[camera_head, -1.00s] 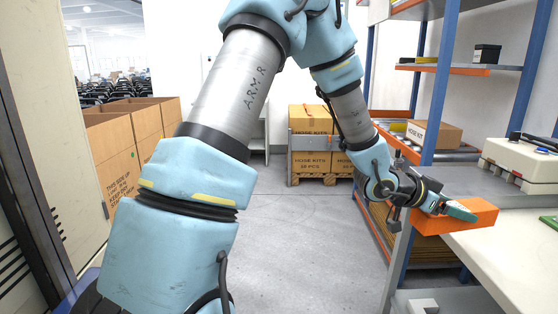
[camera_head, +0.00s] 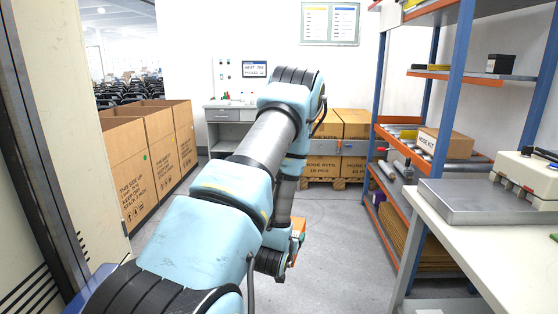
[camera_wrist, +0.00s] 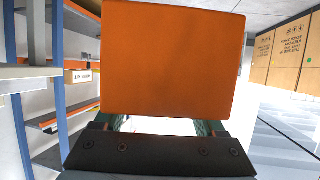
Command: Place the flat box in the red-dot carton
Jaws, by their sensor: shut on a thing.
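The flat box is orange; my gripper (camera_wrist: 165,127) is shut on it. In the wrist view the box (camera_wrist: 174,60) fills the upper middle, its broad face toward the camera. In the head view only a small orange part of the box (camera_head: 299,226) shows past my arm, over the floor near the middle. My arm hides most of my gripper there. Tall open brown cartons stand in a row at the left; the middle carton (camera_head: 152,150) has a green dot. I see no red dot on any carton, and their insides are hidden.
A pale bench (camera_head: 458,232) with a grey metal plate (camera_head: 485,203) and a blue-orange shelf rack (camera_head: 460,75) stand at the right. Stacked hose-kit boxes (camera_head: 325,168) sit on a pallet at the back. A desk (camera_head: 222,115) is behind my arm. Floor is clear between cartons and rack.

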